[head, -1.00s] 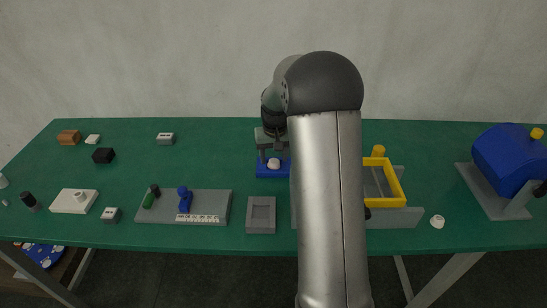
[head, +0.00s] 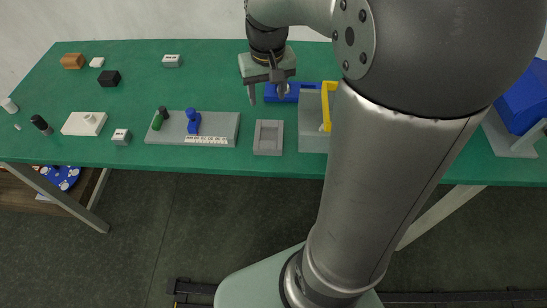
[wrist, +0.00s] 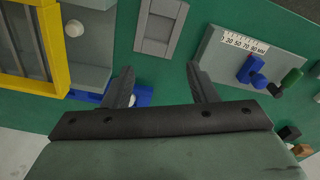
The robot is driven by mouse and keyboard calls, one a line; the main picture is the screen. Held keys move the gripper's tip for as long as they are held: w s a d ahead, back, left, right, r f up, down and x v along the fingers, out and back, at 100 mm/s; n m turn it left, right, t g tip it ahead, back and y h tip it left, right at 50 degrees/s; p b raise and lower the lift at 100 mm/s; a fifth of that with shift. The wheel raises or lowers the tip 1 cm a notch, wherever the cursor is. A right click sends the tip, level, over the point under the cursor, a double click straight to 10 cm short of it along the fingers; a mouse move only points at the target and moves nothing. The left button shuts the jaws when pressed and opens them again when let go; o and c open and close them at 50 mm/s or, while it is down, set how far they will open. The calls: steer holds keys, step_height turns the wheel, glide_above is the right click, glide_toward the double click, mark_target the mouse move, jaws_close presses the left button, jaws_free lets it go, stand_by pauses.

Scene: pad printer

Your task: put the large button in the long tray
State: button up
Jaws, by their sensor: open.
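My gripper (head: 267,93) is open and empty, pointing down near the blue fixture (head: 305,92); its spread fingers also show in the wrist view (wrist: 160,75). The blue fixture is partly behind a finger there, with a whitish spot beside that finger. A white round button (wrist: 74,28) sits on a grey surface beside the yellow frame (wrist: 60,75). I cannot tell which button is the large one. A grey tray with a rectangular recess (head: 268,150) looks empty. A grey walled body (head: 313,138) is by the yellow frame; I cannot tell which is the long tray.
A grey scale plate (head: 225,128) with a blue slider (head: 193,122) and a green cylinder (head: 157,121) lies to the left. A white block (head: 75,124), black block (head: 109,79) and brown block (head: 72,61) are further left. A blue machine (head: 525,100) stands at the right. My arm hides the centre right.

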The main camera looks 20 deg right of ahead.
steer(key=s+a+f, duration=0.2)
steer(key=s+a, duration=0.1)
steer(key=s, duration=0.5)
steer(key=s+a+f+n, duration=0.1)
steer(key=s+a+f, duration=0.1)
steer(key=s, duration=0.7)
steer(key=shift+a+f+n+g, duration=0.3)
steer(key=shift+a+f, duration=0.05)
steer(key=shift+a, duration=0.1)
step_height(320, 180, down, 19)
steer(key=b, duration=1.8)
steer(key=shift+d+g, duration=0.3)
steer(key=shift+g, duration=0.1)
steer(key=shift+s, duration=0.1)
